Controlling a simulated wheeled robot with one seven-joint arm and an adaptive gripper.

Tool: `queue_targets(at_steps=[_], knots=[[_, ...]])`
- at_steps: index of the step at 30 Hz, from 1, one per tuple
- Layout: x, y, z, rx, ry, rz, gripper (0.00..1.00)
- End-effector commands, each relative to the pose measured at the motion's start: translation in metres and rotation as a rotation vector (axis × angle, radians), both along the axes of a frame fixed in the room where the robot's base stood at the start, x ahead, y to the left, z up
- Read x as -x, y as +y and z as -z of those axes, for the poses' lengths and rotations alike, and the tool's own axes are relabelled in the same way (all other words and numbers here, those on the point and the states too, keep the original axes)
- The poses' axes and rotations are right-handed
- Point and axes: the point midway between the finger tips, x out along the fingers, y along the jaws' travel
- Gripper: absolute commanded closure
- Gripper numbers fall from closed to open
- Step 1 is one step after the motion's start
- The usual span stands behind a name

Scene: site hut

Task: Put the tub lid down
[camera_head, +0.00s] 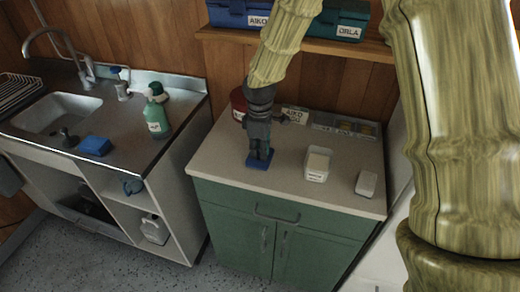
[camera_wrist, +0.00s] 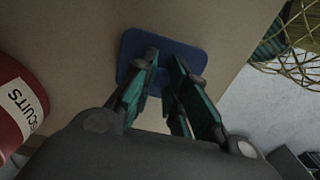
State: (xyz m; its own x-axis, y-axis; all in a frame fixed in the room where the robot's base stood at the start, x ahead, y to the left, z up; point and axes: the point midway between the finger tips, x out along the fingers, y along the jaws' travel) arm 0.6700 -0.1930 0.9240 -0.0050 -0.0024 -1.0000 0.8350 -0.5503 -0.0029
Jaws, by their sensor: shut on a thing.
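The tub lid (camera_head: 258,163) is a flat blue square with rounded corners, over the left front of the green cabinet's worktop. It also shows in the wrist view (camera_wrist: 195,54), at my fingertips. My gripper (camera_head: 260,150) points down and is shut on the lid; the fingers also show in the wrist view (camera_wrist: 165,62). The lid looks level and close to the worktop; I cannot tell whether it touches. A white open-topped tub (camera_head: 317,165) with a label stands to the right of the gripper, with pale contents.
A white block-like item (camera_head: 366,183) lies near the worktop's right edge. A red biscuit tin (camera_head: 238,102), a name card (camera_head: 294,115) and a grey divided tray (camera_head: 345,126) stand behind. Bare worktop (camera_head: 225,150) surrounds the lid. The sink unit (camera_head: 120,150) is left.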

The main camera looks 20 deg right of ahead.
Motion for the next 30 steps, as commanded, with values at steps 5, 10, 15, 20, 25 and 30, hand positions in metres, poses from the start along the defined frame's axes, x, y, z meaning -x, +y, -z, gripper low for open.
queue_targets(at_steps=[5, 10, 15, 20, 25, 30], knots=[[0.000, 0.000, 0.003, 0.000, 0.001, 0.000, 1.00], [0.000, 0.000, 0.003, 0.000, 0.000, 0.000, 0.64], [0.000, 0.000, 0.003, 0.000, 0.000, 0.000, 0.64], [0.000, 0.000, 0.001, 0.000, 0.000, 0.000, 0.64], [-0.001, 0.000, -0.012, -0.001, -0.002, 0.000, 0.64], [-0.001, 0.001, -0.036, -0.001, -0.004, 0.000, 0.64]])
